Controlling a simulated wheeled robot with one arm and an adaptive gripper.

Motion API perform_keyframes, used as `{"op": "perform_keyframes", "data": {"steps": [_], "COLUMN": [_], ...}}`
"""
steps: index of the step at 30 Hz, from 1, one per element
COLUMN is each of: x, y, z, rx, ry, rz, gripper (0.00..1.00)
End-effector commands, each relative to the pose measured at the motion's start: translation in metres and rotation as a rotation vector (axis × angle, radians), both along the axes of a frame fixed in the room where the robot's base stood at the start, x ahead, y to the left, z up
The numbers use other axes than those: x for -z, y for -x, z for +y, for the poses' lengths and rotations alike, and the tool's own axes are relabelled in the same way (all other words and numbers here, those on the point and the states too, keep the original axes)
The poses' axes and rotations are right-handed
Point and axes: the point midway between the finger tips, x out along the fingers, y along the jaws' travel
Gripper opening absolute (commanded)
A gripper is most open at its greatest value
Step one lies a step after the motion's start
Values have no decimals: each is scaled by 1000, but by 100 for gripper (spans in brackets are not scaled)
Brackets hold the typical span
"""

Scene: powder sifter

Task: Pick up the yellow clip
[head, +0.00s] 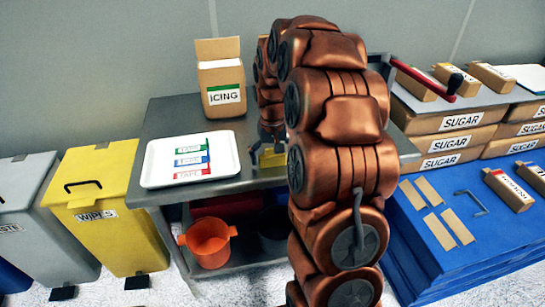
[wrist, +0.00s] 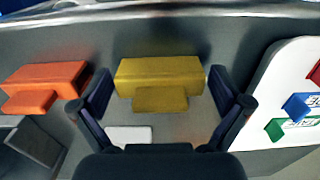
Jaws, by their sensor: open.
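The yellow clip (wrist: 160,78) is a blocky piece with a smaller block on its near side, lying on the grey metal table. In the wrist view it sits between and just beyond the fingertips of my gripper (wrist: 165,103), which is open and empty. In the head view part of the yellow clip (head: 272,158) shows below my gripper (head: 266,143), and my arm hides the table to its right. I cannot tell whether a finger touches the clip.
In the wrist view an orange clip (wrist: 45,80) lies close left of the yellow one. A white tray (head: 232,162) with colored labelled items is nearby. An icing box (head: 222,80) stands at the table's back. An orange bucket (head: 207,243) sits on the lower shelf.

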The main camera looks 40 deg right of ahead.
Motion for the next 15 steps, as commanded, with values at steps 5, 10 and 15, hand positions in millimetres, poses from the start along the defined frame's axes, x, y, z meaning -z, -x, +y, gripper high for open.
{"op": "perform_keyframes", "data": {"steps": [5,10,15], "x": [0,0,0], "y": [0,0,0], "z": [0,0,0], "rx": [0,0,0], "ry": [0,0,0], "rz": [0,0,1], "gripper": [96,78,60]}}
